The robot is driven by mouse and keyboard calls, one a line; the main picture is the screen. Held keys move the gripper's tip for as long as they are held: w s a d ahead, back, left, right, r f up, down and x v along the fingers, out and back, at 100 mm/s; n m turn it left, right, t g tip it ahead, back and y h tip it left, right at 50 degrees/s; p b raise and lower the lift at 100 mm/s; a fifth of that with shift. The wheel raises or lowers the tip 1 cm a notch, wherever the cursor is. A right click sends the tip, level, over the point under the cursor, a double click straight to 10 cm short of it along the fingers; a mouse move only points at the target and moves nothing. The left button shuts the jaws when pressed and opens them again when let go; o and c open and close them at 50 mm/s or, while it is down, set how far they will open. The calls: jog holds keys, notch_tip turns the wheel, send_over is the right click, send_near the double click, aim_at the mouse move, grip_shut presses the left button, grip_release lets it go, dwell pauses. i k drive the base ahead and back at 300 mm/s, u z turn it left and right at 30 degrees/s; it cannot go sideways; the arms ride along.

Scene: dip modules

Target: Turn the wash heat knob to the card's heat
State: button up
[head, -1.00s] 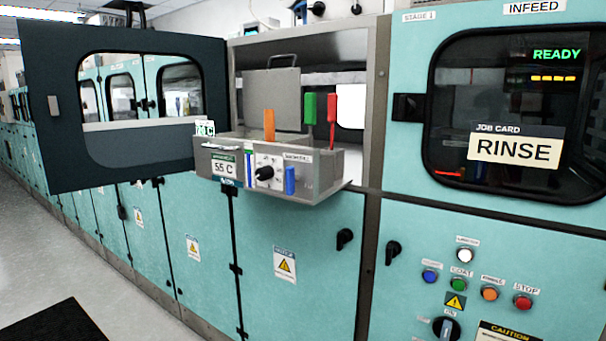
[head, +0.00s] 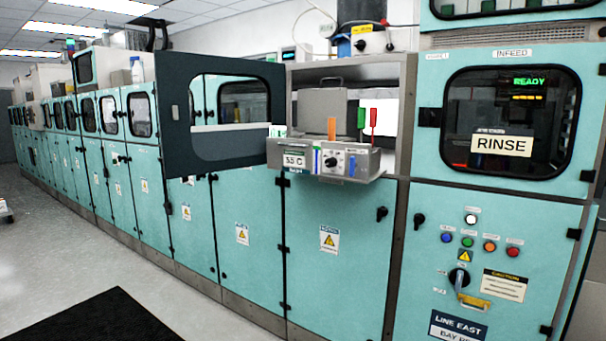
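The wash heat knob (head: 330,160) is a black dial on a white scale plate on the front of a grey pulled-out module (head: 357,164). Its pointer setting is too small to read. A card reading 55 C (head: 294,160) is on the module's front, left of the knob. A job card reading RINSE (head: 502,145) shows in the infeed window at right. My gripper is not in view.
A dark windowed door (head: 178,110) stands open left of the module. Orange (head: 331,128), green (head: 361,118) and red (head: 373,120) handles stand up from the module. Buttons and a rotary switch (head: 459,279) are on the right panel.

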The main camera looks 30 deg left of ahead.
aim_at(332, 162)
jog(key=k, duration=0.35)
jog(key=u, duration=1.25)
jog(key=i, duration=0.55)
jog(key=z, duration=0.05)
